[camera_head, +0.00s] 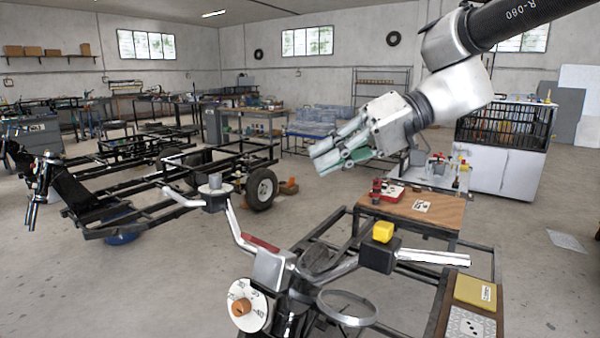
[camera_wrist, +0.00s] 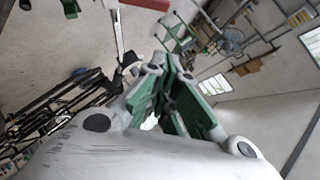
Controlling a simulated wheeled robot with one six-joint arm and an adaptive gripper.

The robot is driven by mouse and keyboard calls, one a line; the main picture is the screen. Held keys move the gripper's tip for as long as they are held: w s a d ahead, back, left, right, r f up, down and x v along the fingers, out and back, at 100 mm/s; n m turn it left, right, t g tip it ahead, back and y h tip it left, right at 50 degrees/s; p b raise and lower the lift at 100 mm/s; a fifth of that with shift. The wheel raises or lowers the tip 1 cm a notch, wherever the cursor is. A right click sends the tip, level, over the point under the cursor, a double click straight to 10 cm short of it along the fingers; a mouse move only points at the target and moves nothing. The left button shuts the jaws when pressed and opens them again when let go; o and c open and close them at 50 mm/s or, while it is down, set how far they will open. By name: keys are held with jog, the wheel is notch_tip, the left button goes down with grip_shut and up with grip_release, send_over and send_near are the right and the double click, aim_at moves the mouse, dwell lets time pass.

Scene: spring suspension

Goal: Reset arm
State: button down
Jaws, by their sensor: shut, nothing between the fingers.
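My gripper (camera_head: 338,153) is raised in the upper right of the head view, with its green-padded fingers pointing left and slightly down. It is empty and touches nothing. In the wrist view the fingers of my gripper (camera_wrist: 172,75) come together, with the room behind them. Below it in the head view stands a metal frame with silver handlebar-like arms (camera_head: 270,265), a dial with an orange knob (camera_head: 241,307) and a yellow block (camera_head: 383,232) on a black box. Clear air lies between my gripper and this frame.
A wooden-topped table (camera_head: 440,208) with a red case (camera_head: 388,191) stands below my arm. A yellow box (camera_head: 475,291) lies at the lower right. A black wheeled chassis (camera_head: 190,180) stands at the left. A white cabinet (camera_head: 503,165) is behind. Open floor lies at the right.

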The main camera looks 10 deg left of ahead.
jog(key=shift+v, duration=0.8)
jog(key=d+f+m+t+h, duration=0.1)
jog(key=d+f+m+h, duration=0.15)
jog(key=d+f, duration=0.45)
jog(key=d+f+m+t+h, duration=0.2)
jog(key=d+f+h, duration=0.2)
jog(key=d, duration=0.5)
jog(key=s+d+m+t+h, duration=0.2)
jog(key=s+d, duration=0.2)
jog(key=d, duration=0.8)
jog(key=s+d+f+m+t+h, duration=0.1)
jog(key=s+d+m+t+h, duration=0.1)
jog(key=d, duration=1.1)
jog(key=shift+s+h, duration=0.85)
jog(key=shift+f, duration=0.1)
